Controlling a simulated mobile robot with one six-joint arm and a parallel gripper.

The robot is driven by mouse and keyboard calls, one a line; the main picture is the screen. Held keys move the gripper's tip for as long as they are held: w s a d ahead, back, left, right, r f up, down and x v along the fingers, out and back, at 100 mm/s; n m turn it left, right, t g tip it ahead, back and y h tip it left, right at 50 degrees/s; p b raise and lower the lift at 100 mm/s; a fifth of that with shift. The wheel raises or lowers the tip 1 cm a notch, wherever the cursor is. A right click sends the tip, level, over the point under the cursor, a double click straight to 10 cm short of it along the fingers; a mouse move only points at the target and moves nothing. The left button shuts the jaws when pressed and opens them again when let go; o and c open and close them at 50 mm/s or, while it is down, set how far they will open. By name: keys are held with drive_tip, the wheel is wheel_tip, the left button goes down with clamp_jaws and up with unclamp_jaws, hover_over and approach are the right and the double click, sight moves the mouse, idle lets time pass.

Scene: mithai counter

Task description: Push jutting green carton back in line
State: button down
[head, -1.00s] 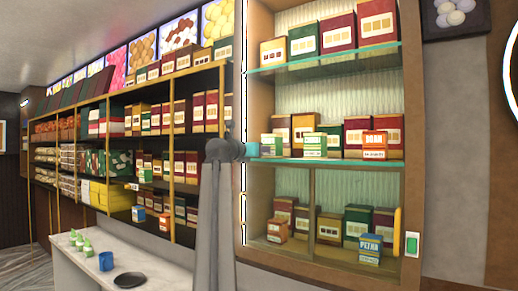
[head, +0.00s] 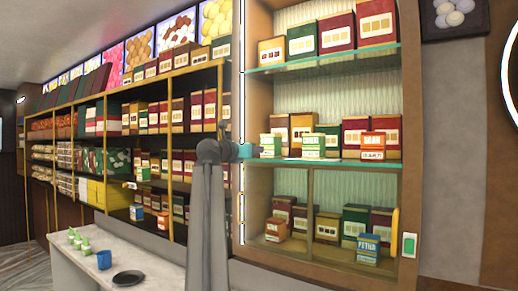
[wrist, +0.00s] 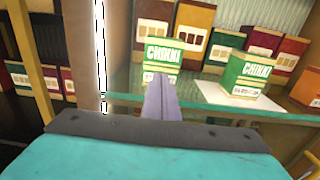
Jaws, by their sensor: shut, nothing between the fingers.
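My gripper (head: 252,151) is shut and empty, at the left end of the middle glass shelf; its narrow fingers also show in the wrist view (wrist: 161,86). A green-and-white CHIKKI carton (head: 271,146) stands just right of it. In the wrist view this carton (wrist: 160,52) is straight beyond the fingertips, which hide its lower part; contact cannot be told. A second green CHIKKI carton (head: 313,146) stands upright farther right. In the wrist view this second carton (wrist: 244,76) is slightly turned, on a pale patch (wrist: 215,92) near the shelf's front edge.
An orange carton (head: 372,145) stands to the right on the same shelf. Maroon, brown and green boxes (head: 328,137) line its back. The glass front edge (wrist: 220,112) runs across the wrist view. A lit upright post (wrist: 100,55) borders the shelf at left.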

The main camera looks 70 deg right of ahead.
drive_tip(key=b+v, duration=0.4)
drive_tip(key=v, duration=0.6)
drive_tip(key=shift+a, duration=0.4)
